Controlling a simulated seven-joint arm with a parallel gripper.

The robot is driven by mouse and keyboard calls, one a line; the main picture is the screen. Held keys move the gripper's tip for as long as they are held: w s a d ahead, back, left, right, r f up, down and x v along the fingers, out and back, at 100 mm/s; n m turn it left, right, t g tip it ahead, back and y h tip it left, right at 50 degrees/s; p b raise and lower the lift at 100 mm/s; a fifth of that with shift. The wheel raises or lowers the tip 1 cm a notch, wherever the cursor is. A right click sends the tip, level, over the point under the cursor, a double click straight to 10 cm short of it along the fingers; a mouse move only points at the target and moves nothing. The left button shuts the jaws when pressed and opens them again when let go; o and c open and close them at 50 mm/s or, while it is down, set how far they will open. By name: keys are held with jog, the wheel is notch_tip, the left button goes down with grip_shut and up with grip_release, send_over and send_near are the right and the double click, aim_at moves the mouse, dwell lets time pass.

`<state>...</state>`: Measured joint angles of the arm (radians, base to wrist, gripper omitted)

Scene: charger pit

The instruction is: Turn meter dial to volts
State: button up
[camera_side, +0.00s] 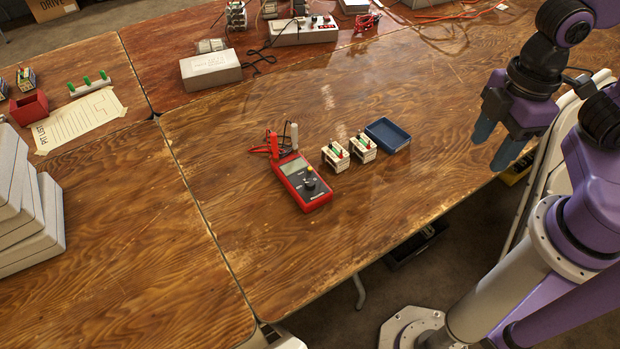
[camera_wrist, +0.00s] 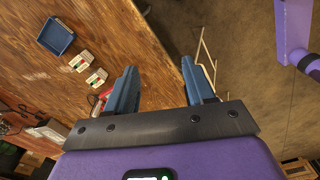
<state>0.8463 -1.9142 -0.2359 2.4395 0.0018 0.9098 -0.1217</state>
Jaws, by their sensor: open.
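A red multimeter (camera_side: 302,182) with a grey screen lies on the wooden table in the side view. Its dark round dial (camera_side: 310,185) sits in the lower half of its face; I cannot read the setting. A red and a white probe stand at its far end. In the wrist view the meter (camera_wrist: 103,99) is mostly hidden behind a finger. My gripper (camera_side: 496,146) is open and empty, near the table's right edge and well to the right of the meter. Its two blue fingers (camera_wrist: 161,88) are spread apart in the wrist view.
Two small white blocks with green tops (camera_side: 349,152) stand right of the meter, beside a blue tray (camera_side: 388,134). A grey box (camera_side: 211,70) and a power strip (camera_side: 304,31) are farther back. The table in front of the meter is clear.

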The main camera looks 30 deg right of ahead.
jog(key=w+a+f+n, duration=0.2)
jog(key=w+a+n, duration=0.5)
jog(key=w+a, duration=0.55)
jog(key=n, duration=0.6)
send_near(310, 182)
notch_tip(310, 182, down, 8)
jog(key=shift+a+f, duration=0.15)
grip_shut()
